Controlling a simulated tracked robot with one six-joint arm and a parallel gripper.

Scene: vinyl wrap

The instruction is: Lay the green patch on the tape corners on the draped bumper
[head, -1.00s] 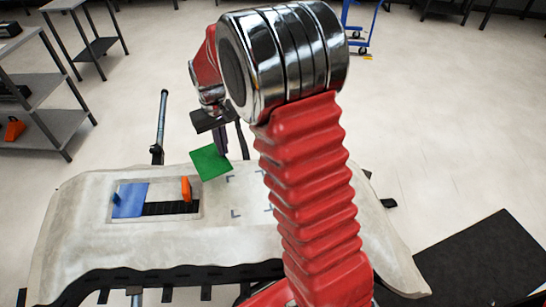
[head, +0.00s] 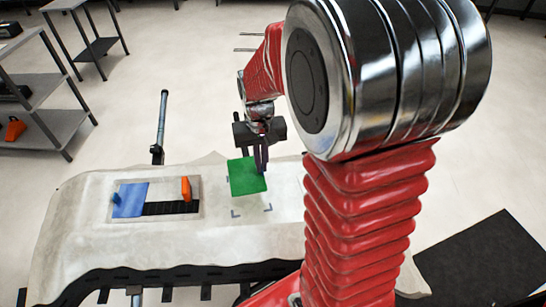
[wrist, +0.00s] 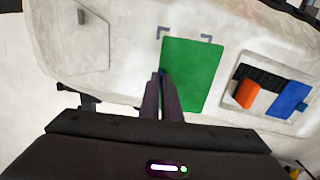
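The green patch (head: 246,177) is a flat square held by its edge in my gripper (head: 262,168), whose fingers look shut on it. The patch hangs over the tape corners on the draped bumper (head: 75,215). Two near corner marks (head: 236,213) show in front of the patch, and a bit of a far mark shows at its left edge. In the wrist view my fingers (wrist: 162,90) grip the side of the patch (wrist: 192,75), and two marks (wrist: 163,32) show past its far edge. I cannot tell whether the patch touches the drape.
A framed opening in the bumper, left of the patch, holds a blue sheet (head: 131,200), an orange block (head: 186,188) and a black grille (head: 170,208). Grey shelves (head: 45,95) stand at the back left. A dark mat (head: 480,255) lies on the floor at right.

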